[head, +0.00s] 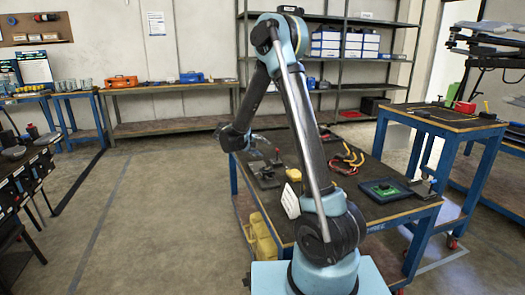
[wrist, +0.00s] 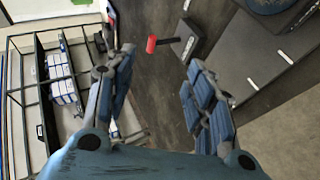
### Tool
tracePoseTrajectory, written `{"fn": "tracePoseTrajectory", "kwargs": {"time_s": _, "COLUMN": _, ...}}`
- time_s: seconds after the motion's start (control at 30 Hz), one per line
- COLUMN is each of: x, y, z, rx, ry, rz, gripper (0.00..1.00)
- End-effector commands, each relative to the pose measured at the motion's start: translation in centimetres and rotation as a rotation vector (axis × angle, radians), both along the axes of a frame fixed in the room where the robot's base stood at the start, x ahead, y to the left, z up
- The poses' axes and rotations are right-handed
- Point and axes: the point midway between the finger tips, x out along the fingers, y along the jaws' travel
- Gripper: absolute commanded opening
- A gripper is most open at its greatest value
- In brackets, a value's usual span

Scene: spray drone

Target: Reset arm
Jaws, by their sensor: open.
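My arm rises from its light blue base and bends over at the top, with the forearm coming down to the left of the workbench. My gripper (wrist: 160,68) is open, with its two blue padded fingers apart and nothing between the pads. In the head view my gripper (head: 262,146) is small, partly dark against the bench, near the bench's left end. A red-ended part with a dark stem (wrist: 151,44) shows beyond the fingers in the wrist view, apart from them.
A second bench (head: 440,118) stands right. Shelving (head: 345,90) lines the back. The floor at left centre is clear.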

Motion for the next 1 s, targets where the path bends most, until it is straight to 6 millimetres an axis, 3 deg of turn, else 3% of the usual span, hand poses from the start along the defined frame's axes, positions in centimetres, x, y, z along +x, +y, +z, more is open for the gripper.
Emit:
{"fn": "tracePoseTrajectory", "kwargs": {"time_s": 0.27, "x": -0.2, "y": -0.3, "z": 0.2, "rx": 0.005, "ry": 0.003, "rz": -0.002, "gripper": 0.49}}
{"fn": "tracePoseTrajectory", "kwargs": {"time_s": 0.43, "x": -1.8, "y": -2.5, "z": 1.4, "rx": 0.041, "ry": 0.031, "rz": -0.023, "gripper": 0.49}}
{"fn": "tracePoseTrajectory", "kwargs": {"time_s": 0.67, "x": -6.0, "y": -6.7, "z": 3.7, "rx": 0.131, "ry": 0.090, "rz": -0.067, "gripper": 0.49}}
{"fn": "tracePoseTrajectory", "kwargs": {"time_s": 1.0, "x": -13.5, "y": -11.9, "z": 5.7, "rx": 0.271, "ry": 0.169, "rz": -0.128, "gripper": 0.49}}
